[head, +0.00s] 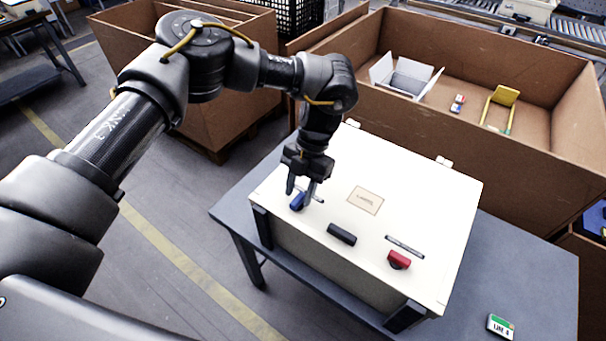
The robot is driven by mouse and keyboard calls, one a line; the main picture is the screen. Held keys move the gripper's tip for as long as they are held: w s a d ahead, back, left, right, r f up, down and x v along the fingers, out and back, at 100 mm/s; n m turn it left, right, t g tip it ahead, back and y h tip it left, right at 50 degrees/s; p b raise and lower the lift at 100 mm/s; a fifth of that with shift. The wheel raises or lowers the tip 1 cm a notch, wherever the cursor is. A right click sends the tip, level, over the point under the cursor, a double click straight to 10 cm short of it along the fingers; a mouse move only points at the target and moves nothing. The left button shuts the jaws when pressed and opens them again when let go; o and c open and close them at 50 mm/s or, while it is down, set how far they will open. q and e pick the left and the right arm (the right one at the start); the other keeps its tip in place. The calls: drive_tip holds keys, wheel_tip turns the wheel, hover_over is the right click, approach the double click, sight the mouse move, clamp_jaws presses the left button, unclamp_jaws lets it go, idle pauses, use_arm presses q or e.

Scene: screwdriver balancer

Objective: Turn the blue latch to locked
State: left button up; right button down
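The blue latch (298,202) is on the top of a white box (340,180), near its left front corner. My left gripper (301,194) points down right at the latch. Its two fingers stand apart, one on the left of the latch and one on the right. Whether the fingers touch the latch cannot be told. A small slotted plate behind the latch is partly hidden by the gripper. My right gripper is not in view.
The box stands on a grey table (520,265). A black handle (341,234) and a tan label (365,200) are on its lid. A green-and-white tag (500,326) lies at the table's front right. Large brown crates (440,130) stand behind.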

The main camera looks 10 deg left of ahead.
use_arm(q)
drive_tip(key=b+v, duration=0.1)
drive_tip(key=v, duration=0.8)
drive_tip(key=shift+w+r, duration=0.15)
drive_tip(key=shift+r, duration=0.25)
